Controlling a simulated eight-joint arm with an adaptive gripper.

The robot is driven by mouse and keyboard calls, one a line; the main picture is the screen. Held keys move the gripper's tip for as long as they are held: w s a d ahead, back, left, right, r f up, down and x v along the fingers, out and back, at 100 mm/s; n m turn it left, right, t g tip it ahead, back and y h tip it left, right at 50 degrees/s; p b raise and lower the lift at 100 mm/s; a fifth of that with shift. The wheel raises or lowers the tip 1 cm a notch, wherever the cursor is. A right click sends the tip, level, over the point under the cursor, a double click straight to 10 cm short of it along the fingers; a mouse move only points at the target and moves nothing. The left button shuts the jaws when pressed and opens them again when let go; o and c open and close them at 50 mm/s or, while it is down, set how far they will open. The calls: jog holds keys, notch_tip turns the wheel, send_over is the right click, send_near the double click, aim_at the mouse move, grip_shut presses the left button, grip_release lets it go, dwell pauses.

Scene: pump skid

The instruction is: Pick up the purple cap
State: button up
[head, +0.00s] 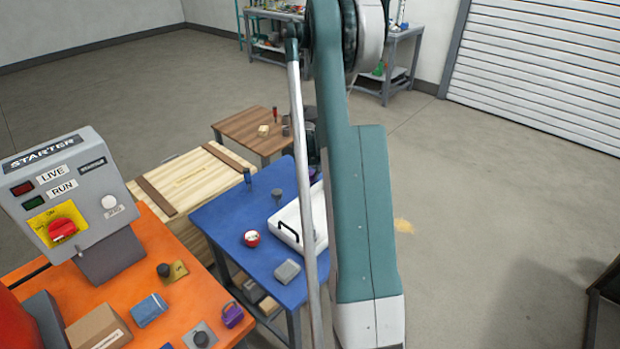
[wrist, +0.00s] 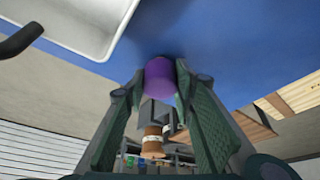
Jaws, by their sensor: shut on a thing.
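The purple cap (wrist: 160,76) is between the fingertips of my gripper (wrist: 161,84) in the wrist view. My gripper is shut on it, with one finger pad on each side. In the head view my arm hides the cap and most of the gripper.
The blue table (head: 222,212) bears a white tray (head: 286,238) with a black handle, a red round item (head: 251,238) and a grey block (head: 287,271). An orange table (head: 120,279) with a starter box (head: 72,195) stands left. A wooden crate (head: 205,185) stands behind.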

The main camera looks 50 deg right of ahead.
jog(key=shift+r, duration=0.1)
jog(key=shift+r+p, duration=1.25)
jog(key=shift+r, duration=3.65)
